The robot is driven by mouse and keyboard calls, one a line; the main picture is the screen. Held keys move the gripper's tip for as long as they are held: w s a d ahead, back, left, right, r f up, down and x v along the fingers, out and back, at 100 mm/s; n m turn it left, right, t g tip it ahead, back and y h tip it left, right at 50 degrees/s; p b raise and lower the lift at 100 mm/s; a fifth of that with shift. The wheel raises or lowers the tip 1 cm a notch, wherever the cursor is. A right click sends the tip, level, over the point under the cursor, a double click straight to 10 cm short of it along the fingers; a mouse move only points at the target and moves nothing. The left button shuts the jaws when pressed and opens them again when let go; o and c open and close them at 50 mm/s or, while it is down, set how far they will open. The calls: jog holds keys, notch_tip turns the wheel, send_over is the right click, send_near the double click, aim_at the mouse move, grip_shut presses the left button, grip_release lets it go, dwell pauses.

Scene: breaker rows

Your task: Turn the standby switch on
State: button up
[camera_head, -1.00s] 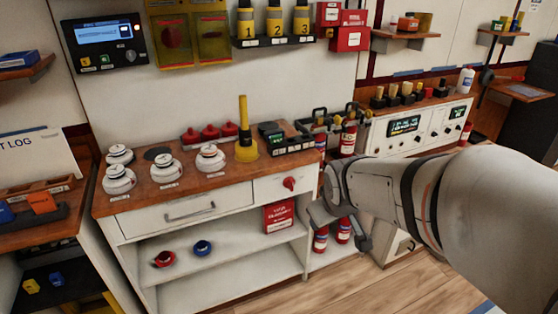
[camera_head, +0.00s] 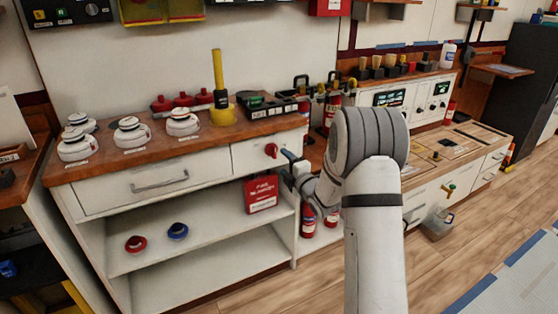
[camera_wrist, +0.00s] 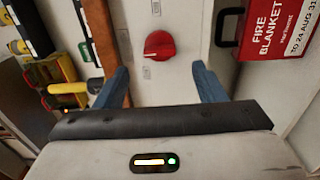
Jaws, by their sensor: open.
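A red rotary switch (camera_head: 271,150) sits on the white front panel at the right end of the cabinet, below the wooden worktop. In the wrist view the red switch (camera_wrist: 159,45) shows between and beyond my fingertips, with small labels near it that I cannot read. I cannot tell which of its positions means on. My gripper (camera_wrist: 160,76) is open, its two blue fingers apart and empty, pointing at the panel. In the head view my gripper (camera_head: 287,158) is just right of the switch; contact is not visible.
A red fire blanket box (camera_head: 261,194) hangs below the switch. The worktop (camera_head: 160,157) carries white round detectors, a yellow post (camera_head: 218,85) and a black device (camera_head: 265,106). Red extinguishers (camera_head: 308,220) stand behind my arm. The lower shelf (camera_head: 205,230) is mostly clear.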

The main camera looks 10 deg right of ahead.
aim_at(275, 154)
jog(key=x, duration=0.6)
jog(key=shift+w+a, duration=0.1)
jog(key=shift+w, duration=0.2)
